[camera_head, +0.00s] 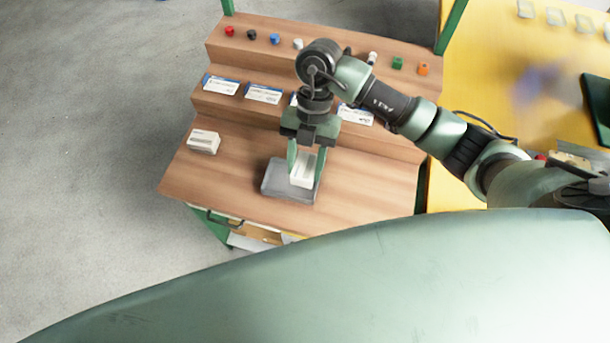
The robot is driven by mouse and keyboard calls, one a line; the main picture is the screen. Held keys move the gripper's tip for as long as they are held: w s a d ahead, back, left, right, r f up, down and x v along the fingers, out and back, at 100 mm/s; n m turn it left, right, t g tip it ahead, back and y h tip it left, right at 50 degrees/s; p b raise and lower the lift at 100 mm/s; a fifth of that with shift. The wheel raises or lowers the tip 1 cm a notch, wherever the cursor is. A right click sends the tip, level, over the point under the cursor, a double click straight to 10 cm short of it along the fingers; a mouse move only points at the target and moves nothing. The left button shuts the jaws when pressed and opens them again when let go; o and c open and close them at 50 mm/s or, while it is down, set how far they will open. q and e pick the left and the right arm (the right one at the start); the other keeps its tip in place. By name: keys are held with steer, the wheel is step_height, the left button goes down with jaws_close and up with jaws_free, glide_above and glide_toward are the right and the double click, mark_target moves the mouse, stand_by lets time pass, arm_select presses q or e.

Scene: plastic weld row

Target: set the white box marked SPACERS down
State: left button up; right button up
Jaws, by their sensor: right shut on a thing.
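My right gripper (306,158) points down over the lower wooden shelf, its two green fingers shut on a white box (303,172). The box is over a grey tray (273,181); I cannot tell whether it touches the tray's floor. Its marking is too small to read. A second white box (204,141) stands on the same shelf to the left, with dark print too small to read. My left gripper does not show.
Blue-and-white cards (263,93) line the middle step, partly hidden by my right arm. Small coloured pieces, such as a red one (229,31) and an orange one (423,69), stand on the top step. Bare wood (370,185) lies right of the tray. A drawer below stands partly open.

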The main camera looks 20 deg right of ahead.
mark_target(304, 191)
step_height(304, 191, down, 6)
steer(key=shift+s+r, duration=0.1)
steer(key=shift+s, duration=0.05)
steer(key=shift+s+f, duration=0.3)
steer(key=shift+s, duration=0.1)
steer(key=shift+w+f, duration=0.15)
steer(key=shift+f, duration=0.3)
steer(key=o, duration=1.1)
steer(key=shift+o, duration=1.4)
steer(key=shift+w+f, duration=0.15)
steer(key=shift+w, duration=0.05)
